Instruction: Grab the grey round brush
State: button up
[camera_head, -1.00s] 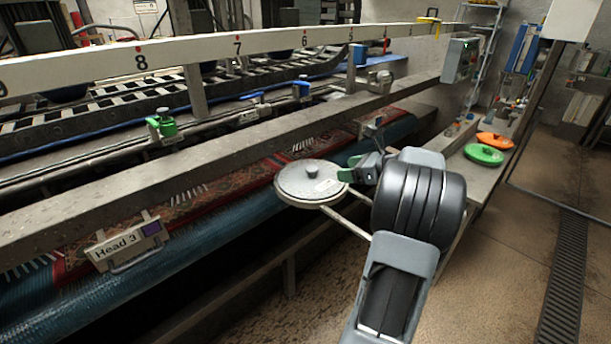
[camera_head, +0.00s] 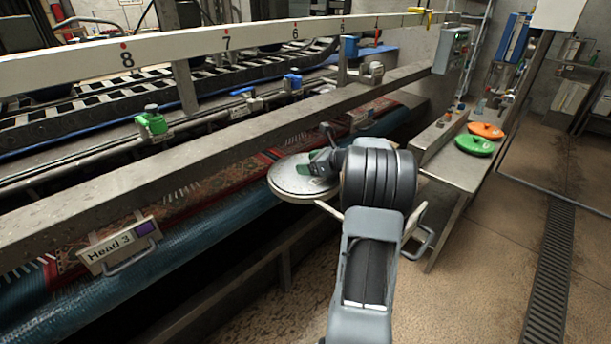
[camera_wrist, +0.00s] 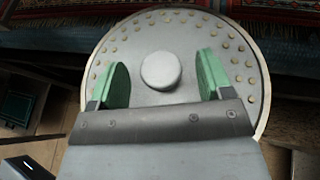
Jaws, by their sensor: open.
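The grey round brush (camera_head: 287,178) is a flat disc on a support beside the rug machine, left of my arm in the head view. In the wrist view the brush (camera_wrist: 160,36) fills the middle, with small studs around its rim and a round pale knob (camera_wrist: 161,70) at its centre. My gripper (camera_wrist: 163,76) is open, with its two green finger pads on either side of the knob and gaps to both. In the head view my gripper (camera_head: 322,164) is over the disc and hides part of it, including the knob. I cannot tell the exact height.
A green disc (camera_head: 475,145) and an orange disc (camera_head: 486,130) lie on a metal table (camera_head: 445,168) at right. A long beam (camera_head: 230,128) and the rug (camera_head: 205,178) run along the left. The "Head 3" box (camera_head: 118,247) is at lower left. Floor at right is clear.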

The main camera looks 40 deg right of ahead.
jog(key=shift+x, duration=1)
jog(key=shift+c, duration=0.4)
grip_shut()
jog(key=shift+r, duration=0.1)
